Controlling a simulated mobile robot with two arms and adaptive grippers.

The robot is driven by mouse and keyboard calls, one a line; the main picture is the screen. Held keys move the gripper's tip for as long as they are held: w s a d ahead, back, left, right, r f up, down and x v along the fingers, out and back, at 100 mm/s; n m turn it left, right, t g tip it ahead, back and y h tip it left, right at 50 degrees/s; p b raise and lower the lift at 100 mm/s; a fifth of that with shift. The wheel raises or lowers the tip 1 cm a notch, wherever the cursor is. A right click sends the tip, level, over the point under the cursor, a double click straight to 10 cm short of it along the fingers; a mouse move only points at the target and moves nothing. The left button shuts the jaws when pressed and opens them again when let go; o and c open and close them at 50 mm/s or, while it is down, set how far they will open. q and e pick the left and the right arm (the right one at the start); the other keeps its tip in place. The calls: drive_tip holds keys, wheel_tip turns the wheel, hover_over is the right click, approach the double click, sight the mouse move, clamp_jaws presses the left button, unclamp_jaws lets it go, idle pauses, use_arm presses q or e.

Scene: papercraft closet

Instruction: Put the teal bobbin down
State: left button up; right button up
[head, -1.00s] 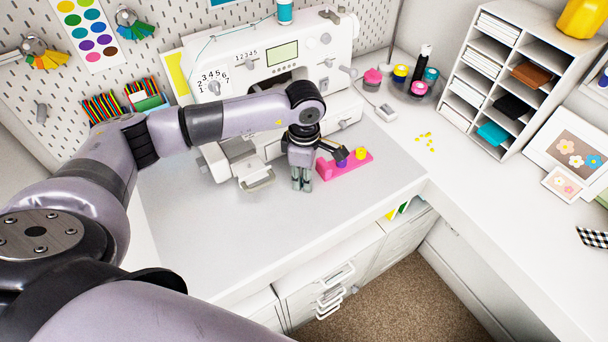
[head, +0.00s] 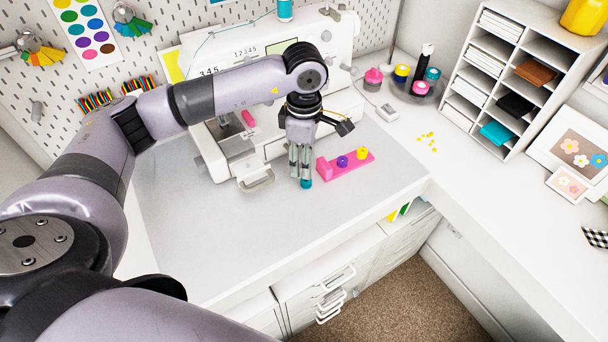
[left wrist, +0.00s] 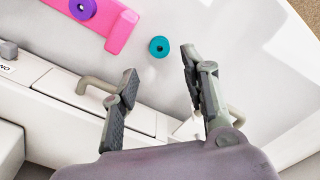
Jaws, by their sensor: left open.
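The teal bobbin (head: 306,184) is on the white table in front of the sewing machine, just left of the pink bobbin holder (head: 329,173). In the left wrist view the teal bobbin (left wrist: 159,46) shows end-on, beyond my fingertips and beside the holder (left wrist: 118,30). My left gripper (head: 300,174) points down over the bobbin. In the left wrist view its fingers (left wrist: 162,72) are spread apart with nothing between them. A purple bobbin (head: 342,161) and a yellow bobbin (head: 362,153) sit on the holder. My right gripper is not in view.
The white sewing machine (head: 222,165) stands close behind my left gripper. Thread spools (head: 402,73) and a paper organizer (head: 503,140) are to the right. The table left and front of the gripper is clear.

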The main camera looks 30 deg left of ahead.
use_arm(q)
wheel_tip(320, 180, up, 6)
drive_tip(key=shift+f+b, duration=0.1)
drive_tip(key=shift+b, duration=0.6)
